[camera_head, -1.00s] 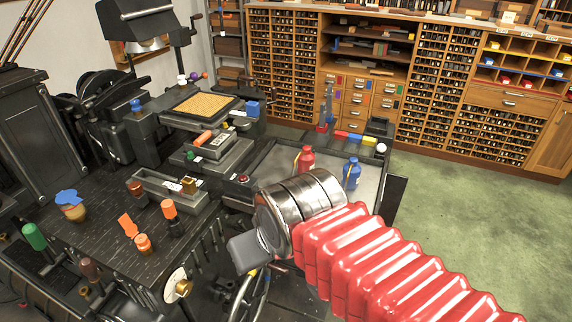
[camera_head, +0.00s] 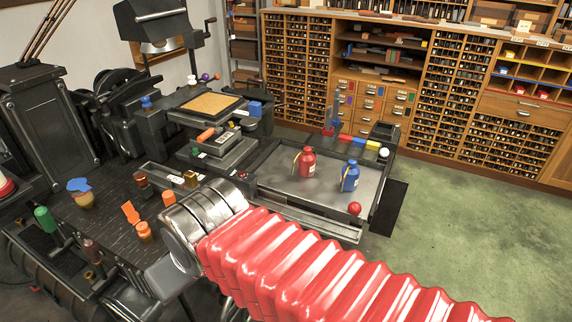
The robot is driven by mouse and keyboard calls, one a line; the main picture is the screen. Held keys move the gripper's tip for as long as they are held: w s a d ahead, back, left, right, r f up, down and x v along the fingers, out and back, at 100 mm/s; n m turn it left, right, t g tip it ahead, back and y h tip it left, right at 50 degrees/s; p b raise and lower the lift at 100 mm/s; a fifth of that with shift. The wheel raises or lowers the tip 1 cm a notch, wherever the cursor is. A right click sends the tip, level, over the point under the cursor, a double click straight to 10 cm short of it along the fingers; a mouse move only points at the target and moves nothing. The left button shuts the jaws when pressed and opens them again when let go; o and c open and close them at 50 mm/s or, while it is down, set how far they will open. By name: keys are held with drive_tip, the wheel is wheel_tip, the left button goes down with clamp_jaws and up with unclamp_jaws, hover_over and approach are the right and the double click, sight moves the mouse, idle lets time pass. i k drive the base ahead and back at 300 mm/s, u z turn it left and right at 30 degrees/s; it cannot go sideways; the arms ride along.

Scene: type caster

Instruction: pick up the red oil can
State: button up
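The red oil can (camera_head: 307,163) stands upright on a grey metal tray (camera_head: 272,178) at the middle of the view, fully visible, with a thin tan spout or handle on its left side. A blue can (camera_head: 349,177) stands to its right. My arm, with red bellows and a silver wrist, reaches in from the lower right. My gripper (camera_head: 170,277) shows only as a grey block at the arm's end, below and left of the red oil can and well apart from it. Its fingertips cannot be made out.
A red ball (camera_head: 354,209) sits at the tray's front right. Coloured blocks (camera_head: 358,141) and a white ball (camera_head: 384,152) line its back edge. The black machine table (camera_head: 110,215) on the left holds several small tools. Green floor (camera_head: 450,215) is clear at right.

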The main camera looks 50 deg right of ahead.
sight(306, 158)
drive_tip(key=u, duration=2.1)
drive_tip(key=k, duration=1.3)
drive_tip(key=z, duration=1.6)
